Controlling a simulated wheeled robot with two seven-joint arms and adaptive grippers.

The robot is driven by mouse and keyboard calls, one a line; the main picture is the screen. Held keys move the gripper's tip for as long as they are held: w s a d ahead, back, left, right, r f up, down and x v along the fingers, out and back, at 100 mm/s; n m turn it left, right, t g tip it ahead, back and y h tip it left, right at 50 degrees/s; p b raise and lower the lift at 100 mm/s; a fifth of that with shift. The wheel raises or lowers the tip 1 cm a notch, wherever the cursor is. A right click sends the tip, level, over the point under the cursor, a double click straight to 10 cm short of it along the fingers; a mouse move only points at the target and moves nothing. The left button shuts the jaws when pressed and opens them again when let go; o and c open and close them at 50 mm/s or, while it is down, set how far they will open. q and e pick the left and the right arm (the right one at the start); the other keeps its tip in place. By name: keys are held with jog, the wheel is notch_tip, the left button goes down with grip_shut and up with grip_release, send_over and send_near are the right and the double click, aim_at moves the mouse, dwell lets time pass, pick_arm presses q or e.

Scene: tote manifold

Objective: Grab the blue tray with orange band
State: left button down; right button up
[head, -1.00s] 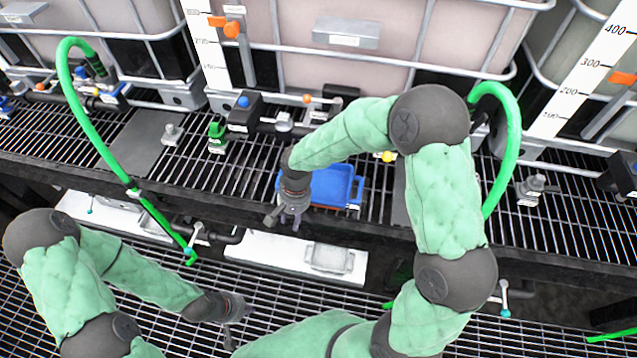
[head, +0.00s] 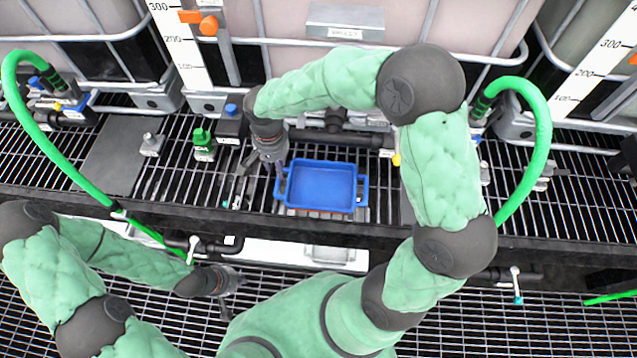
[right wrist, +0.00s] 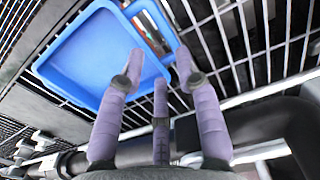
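The blue tray (head: 322,187) lies empty on the black grated shelf, with a loop handle at each end. A strip of orange-red shows below its front edge in the head view. It also shows in the right wrist view (right wrist: 90,60), where orange is seen through a handle loop. My right gripper (head: 262,182) is at the tray's left end, by the left handle. Its purple fingers (right wrist: 157,78) are spread and hold nothing; whether they touch the tray I cannot tell. My left gripper (head: 238,282) is low over the lower grating, away from the tray; its fingers are unclear.
A green valve (head: 203,145) and grey fitting (head: 151,144) stand left of the tray. Dark piping (head: 335,137) runs behind it, below the caged tanks. A green hose (head: 60,160) arches at left, another (head: 540,150) at right. The shelf's front edge is close to the tray.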

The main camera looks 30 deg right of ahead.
jog(key=b, duration=0.1)
send_over(279, 184)
notch_tip(279, 184, down, 4)
jog(key=shift+d+f, duration=0.15)
jog(key=shift+f, duration=0.05)
notch_tip(279, 184, down, 5)
jog(key=b, duration=0.2)
jog(key=shift+b, duration=0.4)
grip_shut()
